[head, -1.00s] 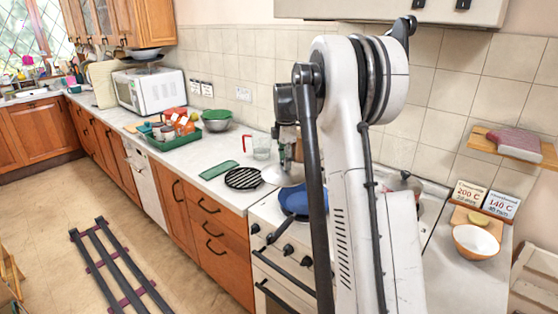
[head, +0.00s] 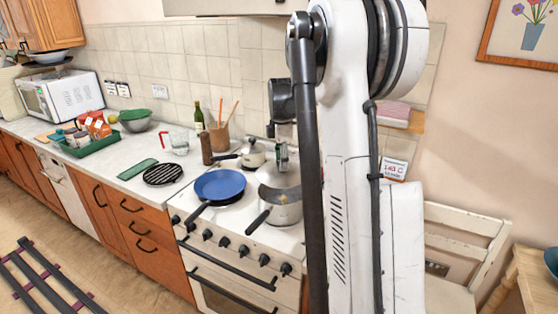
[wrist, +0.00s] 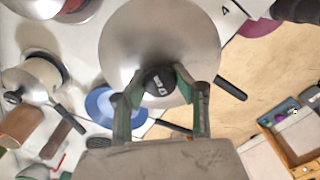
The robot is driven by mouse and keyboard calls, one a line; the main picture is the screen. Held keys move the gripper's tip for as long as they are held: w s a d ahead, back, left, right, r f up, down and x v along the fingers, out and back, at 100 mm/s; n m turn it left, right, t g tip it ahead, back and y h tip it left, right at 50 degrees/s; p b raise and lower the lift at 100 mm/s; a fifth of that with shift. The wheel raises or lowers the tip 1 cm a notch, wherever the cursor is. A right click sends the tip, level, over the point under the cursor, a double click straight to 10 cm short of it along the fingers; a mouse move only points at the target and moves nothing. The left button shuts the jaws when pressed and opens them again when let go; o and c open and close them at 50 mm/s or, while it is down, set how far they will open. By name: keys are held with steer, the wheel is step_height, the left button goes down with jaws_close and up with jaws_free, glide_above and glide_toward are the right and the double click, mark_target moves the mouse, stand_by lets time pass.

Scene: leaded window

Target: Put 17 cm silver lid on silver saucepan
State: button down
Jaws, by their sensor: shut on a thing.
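The silver lid (wrist: 160,40) is a shiny round disc with a black knob. My gripper (wrist: 160,82) is shut on the knob, a green finger on each side. In the head view the lid (head: 268,193) is over the silver saucepan (head: 287,214) at the stove's front right, partly behind my arm. The saucepan's black handle (head: 258,220) points front-left; in the wrist view a handle (wrist: 230,88) sticks out from under the lid. The lid hides the pan's opening, and I cannot tell whether lid and rim touch.
A blue frying pan (head: 220,185) sits left of the saucepan. A lidded pot (head: 253,155) stands behind on the stove. A pepper mill (head: 207,150) and a utensil holder (head: 218,137) stand at the back. A black trivet (head: 163,174) lies on the left counter.

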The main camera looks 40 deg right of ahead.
steer(key=shift+f+b, duration=0.95)
steer(key=shift+f, duration=1.15)
steer(key=shift+f+b, duration=0.55)
steer(key=shift+f, duration=0.2)
steer(key=shift+f+b, duration=0.6)
steer(key=shift+b, duration=0.3)
stand_by(0.6)
steer(key=c, duration=0.7)
jaws_free()
steer(key=shift+r, duration=0.15)
steer(key=shift+r+p, duration=1.7)
steer(key=shift+r, duration=1.7)
